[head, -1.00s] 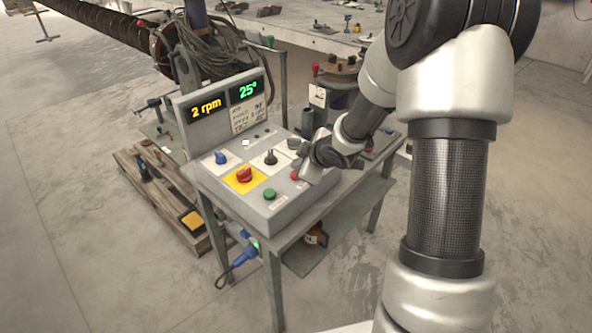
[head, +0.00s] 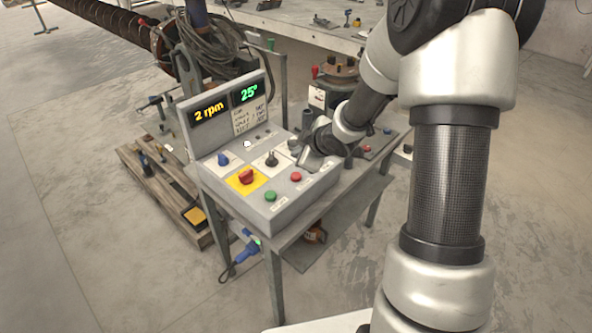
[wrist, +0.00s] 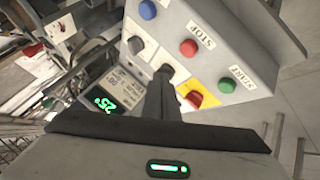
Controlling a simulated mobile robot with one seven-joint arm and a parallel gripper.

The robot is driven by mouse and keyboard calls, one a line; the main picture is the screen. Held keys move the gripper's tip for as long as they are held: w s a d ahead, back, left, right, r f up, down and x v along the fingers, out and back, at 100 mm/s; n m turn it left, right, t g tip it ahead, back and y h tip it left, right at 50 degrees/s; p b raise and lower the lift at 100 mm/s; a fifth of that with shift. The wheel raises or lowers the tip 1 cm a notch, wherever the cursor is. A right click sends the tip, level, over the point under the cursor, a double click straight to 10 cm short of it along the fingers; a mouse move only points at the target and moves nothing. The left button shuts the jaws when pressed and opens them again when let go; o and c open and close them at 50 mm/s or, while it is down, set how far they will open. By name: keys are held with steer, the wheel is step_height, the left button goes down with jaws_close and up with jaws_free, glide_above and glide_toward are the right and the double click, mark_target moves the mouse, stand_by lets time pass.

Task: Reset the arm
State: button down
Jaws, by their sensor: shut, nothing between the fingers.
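The control box (head: 300,200) stands on a grey table. Its screens read 2 rpm (head: 208,112) and 25° (head: 249,94). On its top are a green button (head: 270,196), a red button (head: 296,176), a red knob on a yellow plate (head: 246,176), a black knob (head: 271,159) and a blue knob (head: 223,159). The wrist view shows the red button (wrist: 188,47) by STOP and the green one (wrist: 226,85) by START. My gripper (head: 303,165) is shut and empty above the box's right part. Its fingers (wrist: 165,85) partly overlap the black knob in the wrist view.
A pallet (head: 165,195) lies left of the table. A long auger (head: 110,20) and coiled cables (head: 212,45) are behind the box. A workbench (head: 320,35) with parts stands at the back. The floor at front left is clear.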

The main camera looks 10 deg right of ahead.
steer(key=shift+f, duration=0.1)
steer(key=s+d+r+m+h+p, duration=0.1)
steer(key=s+d+r+m+h, duration=0.15)
steer(key=s+r, duration=0.45)
steer(key=s+d+r+m+h+p, duration=0.2)
steer(key=s+d+r+m, duration=0.15)
steer(key=r, duration=0.75)
steer(key=s+a+r+m+g, duration=0.1)
steer(key=s+a+r+m, duration=0.1)
steer(key=s, duration=0.5)
steer(key=s+a+r+m+g+y+p, duration=0.1)
steer(key=s+a+r+m, duration=0.1)
steer(key=s, duration=0.5)
steer(key=s+a+r+m+g+p, duration=0.1)
steer(key=s+a+r+m, duration=0.1)
steer(key=s, duration=0.6)
steer(key=shift+a+r+m+y, duration=0.25)
steer(key=shift+r+m+y, duration=0.1)
steer(key=shift+r, duration=0.3)
steer(key=shift+s+a, duration=0.1)
